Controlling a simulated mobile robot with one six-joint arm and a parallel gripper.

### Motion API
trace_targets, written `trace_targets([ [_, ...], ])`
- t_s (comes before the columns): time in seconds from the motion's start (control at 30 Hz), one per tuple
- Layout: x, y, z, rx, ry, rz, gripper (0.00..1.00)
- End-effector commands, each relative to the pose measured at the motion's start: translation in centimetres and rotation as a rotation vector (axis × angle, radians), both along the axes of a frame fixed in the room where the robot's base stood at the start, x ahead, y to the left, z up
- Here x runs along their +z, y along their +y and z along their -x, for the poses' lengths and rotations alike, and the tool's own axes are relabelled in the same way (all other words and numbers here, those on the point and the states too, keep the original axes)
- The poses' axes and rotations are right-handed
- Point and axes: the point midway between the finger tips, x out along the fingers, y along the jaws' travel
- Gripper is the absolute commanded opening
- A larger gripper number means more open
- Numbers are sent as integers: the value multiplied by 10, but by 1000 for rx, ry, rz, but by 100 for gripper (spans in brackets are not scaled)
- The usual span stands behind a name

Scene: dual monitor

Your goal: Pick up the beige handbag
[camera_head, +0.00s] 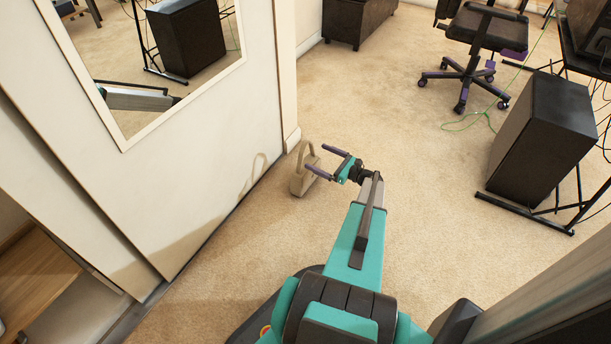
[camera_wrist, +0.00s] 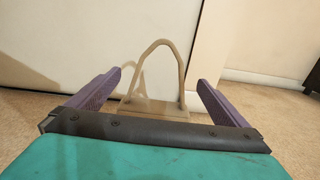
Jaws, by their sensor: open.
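The beige handbag (camera_head: 302,179) stands upright on the carpet beside the white sliding door, with its looped handle up. My gripper (camera_head: 323,161) is open, with its two purple fingers pointing left toward the handbag. In the wrist view the handbag (camera_wrist: 154,108) is ahead, and its handle arch rises between the two fingers of my gripper (camera_wrist: 160,90). The lower part of the bag is hidden behind the gripper's body there. I cannot tell whether a finger touches the bag.
A white door with a mirror (camera_head: 160,60) is close on the left. A black speaker-like box (camera_head: 540,140) and a metal stand are at the right. An office chair (camera_head: 480,40) stands at the back right. The carpet (camera_head: 390,110) between them is clear.

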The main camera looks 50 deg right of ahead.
Motion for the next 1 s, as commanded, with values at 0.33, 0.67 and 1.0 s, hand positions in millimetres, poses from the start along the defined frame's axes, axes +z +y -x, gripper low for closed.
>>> trace_targets([
  [0.33,0,4,-22,0,0,1,99],
  [0.67,-1,5,-25,1,0,1,99],
  [1.0,-5,12,-56,2,0,1,99],
])
